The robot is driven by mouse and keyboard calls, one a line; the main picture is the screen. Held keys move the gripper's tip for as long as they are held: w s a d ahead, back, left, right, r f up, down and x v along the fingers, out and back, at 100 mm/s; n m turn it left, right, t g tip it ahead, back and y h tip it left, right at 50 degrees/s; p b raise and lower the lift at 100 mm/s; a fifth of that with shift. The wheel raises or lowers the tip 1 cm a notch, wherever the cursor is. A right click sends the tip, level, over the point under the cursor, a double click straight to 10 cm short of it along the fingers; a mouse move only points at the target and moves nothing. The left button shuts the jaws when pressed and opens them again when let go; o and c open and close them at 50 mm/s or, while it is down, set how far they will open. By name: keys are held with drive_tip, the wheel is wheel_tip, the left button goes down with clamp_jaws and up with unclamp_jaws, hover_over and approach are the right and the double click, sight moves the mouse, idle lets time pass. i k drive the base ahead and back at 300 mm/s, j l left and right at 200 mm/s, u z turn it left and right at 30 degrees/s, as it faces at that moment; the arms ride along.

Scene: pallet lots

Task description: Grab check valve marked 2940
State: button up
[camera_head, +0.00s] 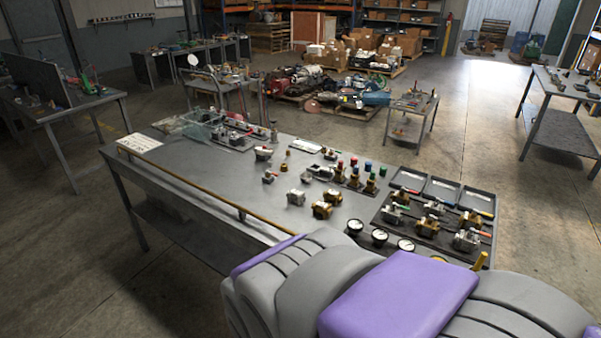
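A grey metal workbench (215,176) in front of me carries many small valves and fittings. In its middle lie a silver-grey valve body (296,197) and two brass-coloured ones, one nearer (321,210) and one just behind it (333,196). Smaller grey fittings lie farther back, one at the centre (269,177) and one toward the rear (263,154). No marking 2940 is legible, so I cannot tell which piece is the check valve. My gripper is not in view; my own grey and purple body parts cover the bottom right and hide the bench's near edge.
Pressure gauges (379,237) line the near side. A brass-coloured rail (195,187) runs along the left edge. Other benches stand left and right (562,90). Open concrete floor (480,130) lies between.

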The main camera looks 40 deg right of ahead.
sight(321, 208)
drive_tip(key=i+l+z, duration=0.1)
drive_tip(key=i+z, duration=0.55)
drive_tip(key=z, duration=0.3)
drive_tip(key=i+j+z, duration=0.1)
drive_tip(key=i+z, duration=0.35)
drive_tip(key=i+j+z, duration=0.2)
drive_tip(key=z, duration=0.3)
drive_tip(key=k+l+u, duration=0.35)
drive_tip(key=l, duration=0.2)
drive_tip(key=k+l+u, duration=0.35)
drive_tip(key=k+l, duration=0.1)
